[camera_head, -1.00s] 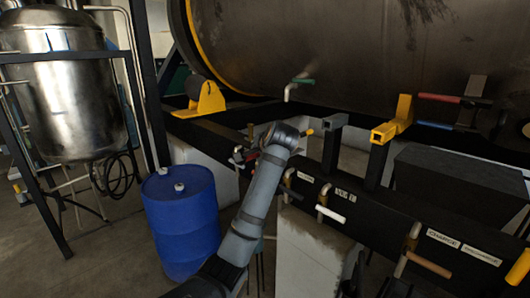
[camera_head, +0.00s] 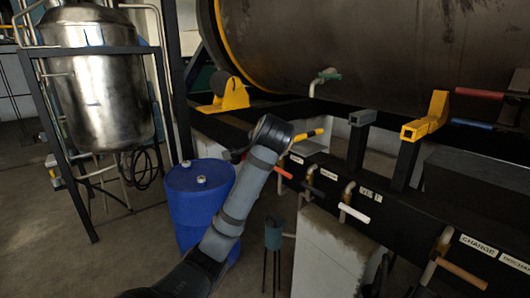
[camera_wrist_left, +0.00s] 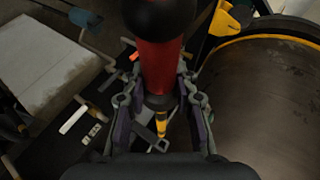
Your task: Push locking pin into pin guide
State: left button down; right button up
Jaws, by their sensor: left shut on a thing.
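In the left wrist view my left gripper (camera_wrist_left: 159,101) is shut on a red-handled piece (camera_wrist_left: 160,66) with a black rounded end, a dark collar and a yellow tip (camera_wrist_left: 161,125); it appears to be the locking pin. In the head view a yellow rod with a dark band (camera_head: 306,135) sticks out to the right of my left wrist. The gripper's fingers are mostly hidden there. A yellow bracket (camera_head: 427,122) and a dark open-ended bracket (camera_head: 362,117) stand to its right, apart from it. I cannot tell which is the pin guide. My right gripper is out of view.
A large dark tank (camera_head: 350,45) fills the upper right. Valve handles, including a white one (camera_head: 354,213), stick out from the labelled black beam (camera_head: 400,222). A blue drum (camera_head: 198,205) and steel vessel (camera_head: 97,80) stand left. Space before the dark bracket looks clear.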

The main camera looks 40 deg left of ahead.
pick_arm(q)
jog(key=s+p, duration=0.1)
jog(key=p, duration=0.1)
jog(key=s+r+p, duration=0.1)
jog(key=shift+s+a, duration=0.3)
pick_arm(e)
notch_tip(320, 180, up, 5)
pick_arm(q)
jog(key=shift+s+a+f, duration=0.1)
jog(key=shift+s+f, duration=0.05)
jog(key=shift+s, duration=0.25)
jog(key=shift+s+a+f, duration=0.1)
jog(key=shift+s+f, duration=0.05)
jog(key=shift+s, duration=0.25)
jog(key=shift+s+b, duration=0.35)
jog(key=shift+s, duration=0.05)
jog(key=s+a+b, duration=0.1)
jog(key=s+b, duration=0.8)
jog(key=b, duration=0.4)
jog(key=shift+s+a+b, duration=0.2)
jog(key=shift+s+b, duration=0.05)
jog(key=shift+b, duration=0.15)
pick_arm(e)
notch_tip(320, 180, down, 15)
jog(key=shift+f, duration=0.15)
pick_arm(q)
jog(key=shift+w+a, duration=0.1)
jog(key=shift+w, duration=0.05)
